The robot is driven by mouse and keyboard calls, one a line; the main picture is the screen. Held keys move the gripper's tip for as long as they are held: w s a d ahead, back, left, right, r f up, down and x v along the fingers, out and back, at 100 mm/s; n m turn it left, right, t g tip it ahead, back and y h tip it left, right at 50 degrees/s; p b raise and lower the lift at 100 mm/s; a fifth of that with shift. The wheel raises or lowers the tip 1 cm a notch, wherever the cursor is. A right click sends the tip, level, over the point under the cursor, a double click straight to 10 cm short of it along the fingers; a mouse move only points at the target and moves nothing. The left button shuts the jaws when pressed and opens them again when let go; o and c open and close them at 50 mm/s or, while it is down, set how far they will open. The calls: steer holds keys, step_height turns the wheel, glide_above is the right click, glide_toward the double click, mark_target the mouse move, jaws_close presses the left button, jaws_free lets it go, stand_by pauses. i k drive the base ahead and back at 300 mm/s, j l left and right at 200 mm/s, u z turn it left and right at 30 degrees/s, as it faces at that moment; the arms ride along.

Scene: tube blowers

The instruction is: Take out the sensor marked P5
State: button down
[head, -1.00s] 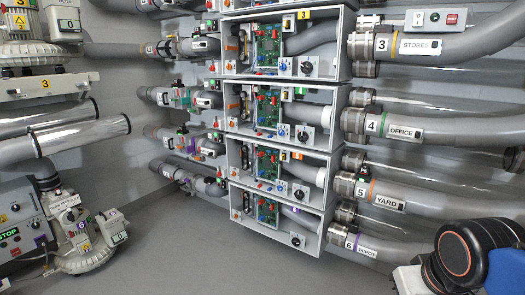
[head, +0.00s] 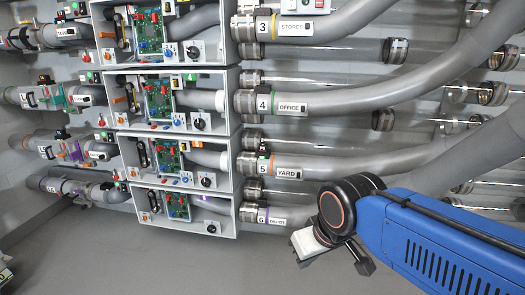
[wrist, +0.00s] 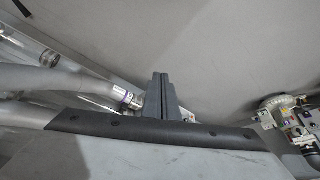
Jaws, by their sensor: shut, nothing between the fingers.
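No marking P5 can be read in either view, so I cannot tell which part is that sensor. The pipe labelled 5 YARD (head: 288,172) carries an orange band and leads from the right of the third open box (head: 232,168). That box holds a green circuit board (head: 168,156) with small coloured parts and knobs. My gripper (head: 364,264) is at the lower right in the head view, below and right of the boxes. In the wrist view its dark fingers (wrist: 160,92) are together and empty, pointing toward the grey floor, touching nothing.
Other open boxes are stacked above and below it. Pipes labelled STORES (head: 296,28), OFFICE (head: 292,106) and DEPOT (head: 277,221) run rightward. Inlet pipes (head: 45,145) lie at left. The floor (head: 170,262) below the boxes is clear.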

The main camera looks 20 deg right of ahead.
mark_target(261, 148)
steer(key=i+j+z, duration=0.15)
steer(key=z, duration=1.1)
steer(key=i+j+z, duration=0.1)
steer(key=j+z, duration=0.35)
steer(key=j, duration=0.3)
steer(key=j+z, duration=0.45)
steer(key=j, duration=0.3)
steer(key=k+j, duration=0.1)
steer(key=j, duration=0.5)
